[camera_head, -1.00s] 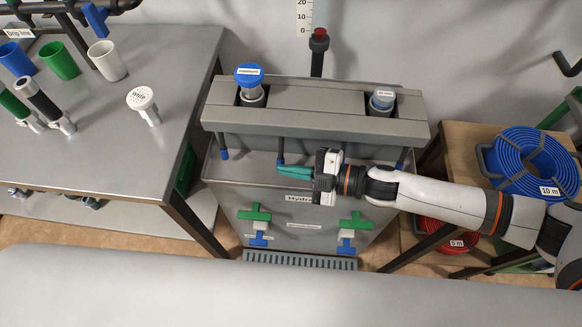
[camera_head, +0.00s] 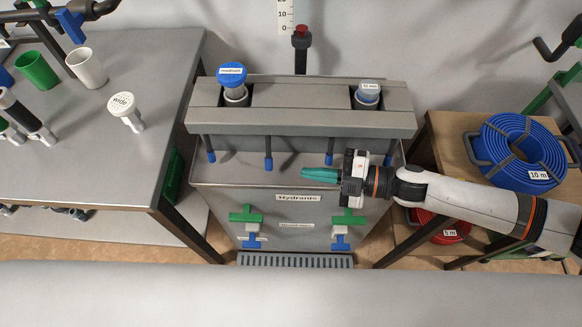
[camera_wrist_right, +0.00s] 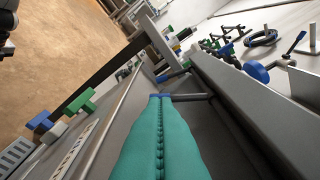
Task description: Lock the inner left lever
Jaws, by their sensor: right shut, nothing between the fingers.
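The inner left lever (camera_head: 268,152) is a dark rod with a blue tip, hanging from the front of the grey manifold beam (camera_head: 300,122). Its tip sits slightly lower in the picture than the tips of the neighbouring levers. My right gripper (camera_head: 304,172) has teal fingers, shut and empty, pointing left. Its fingertips are a little right of the lever's tip, with a visible gap. In the right wrist view the gripper (camera_wrist_right: 158,100) points at a dark rod (camera_wrist_right: 190,97) with blue at its end. My left gripper is not in view.
The outer left lever (camera_head: 211,157) hangs further left, and the inner right lever (camera_head: 328,158) close by my gripper. Below is the grey Hydrants cabinet (camera_head: 230,178) with green and blue taps. A steel table (camera_head: 100,165) stands left, a wooden hose shelf (camera_head: 445,130) right.

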